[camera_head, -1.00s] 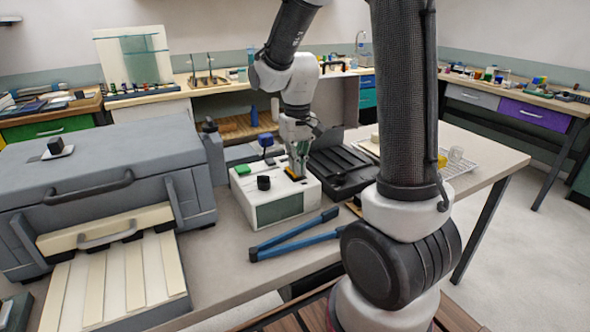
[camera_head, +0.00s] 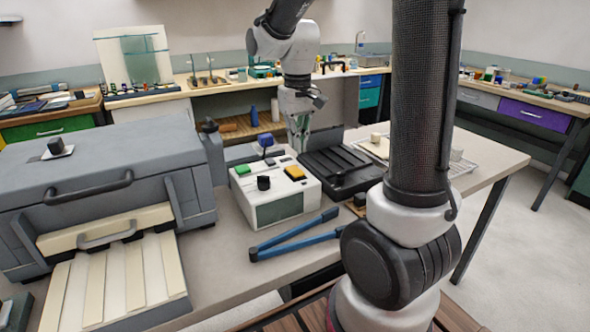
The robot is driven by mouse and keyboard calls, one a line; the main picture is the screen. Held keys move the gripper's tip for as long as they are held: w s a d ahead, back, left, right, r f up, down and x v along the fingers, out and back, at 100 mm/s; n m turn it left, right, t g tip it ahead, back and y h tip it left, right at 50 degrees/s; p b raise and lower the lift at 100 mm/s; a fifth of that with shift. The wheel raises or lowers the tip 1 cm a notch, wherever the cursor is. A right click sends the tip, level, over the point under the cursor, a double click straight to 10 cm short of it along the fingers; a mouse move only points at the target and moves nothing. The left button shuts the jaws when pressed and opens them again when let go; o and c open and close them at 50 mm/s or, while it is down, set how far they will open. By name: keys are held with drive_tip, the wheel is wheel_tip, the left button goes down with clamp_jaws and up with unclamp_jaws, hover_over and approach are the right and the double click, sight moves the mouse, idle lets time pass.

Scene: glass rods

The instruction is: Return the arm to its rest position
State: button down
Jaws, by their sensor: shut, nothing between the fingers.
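My gripper (camera_head: 299,143) points down behind the white box with buttons (camera_head: 274,212), near its back right corner. It is shut, and I see nothing held in it. The box carries a green button (camera_head: 242,170), a black knob (camera_head: 264,183), a yellow button (camera_head: 294,172) and a blue knob (camera_head: 265,139) at the back. My fingertips look apart from the box, though their exact height is hard to tell. My arm reaches from the right foreground up and over the bench.
A grey lidded case (camera_head: 95,185) stands on the left of the bench (camera_head: 215,265). Blue-handled tongs (camera_head: 295,240) lie in front of the box. A black ribbed tray (camera_head: 338,168) is right of it, with a wire rack (camera_head: 462,168) farther right. Side benches line the walls.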

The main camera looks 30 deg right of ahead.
idle(0.3)
drive_tip(key=s+d+r+t, duration=0.1)
drive_tip(key=s+r+t, duration=0.1)
drive_tip(key=s, duration=0.7)
drive_tip(key=s+r+t, duration=0.2)
drive_tip(key=s+r, duration=0.3)
drive_tip(key=s, duration=0.4)
drive_tip(key=shift+s+d, duration=0.35)
drive_tip(key=shift+d, duration=0.05)
drive_tip(key=w+a+g, duration=0.1)
drive_tip(key=w+g, duration=0.3)
drive_tip(key=w, duration=2)
drive_tip(key=shift+a+r, duration=0.25)
drive_tip(key=shift+a, duration=0.1)
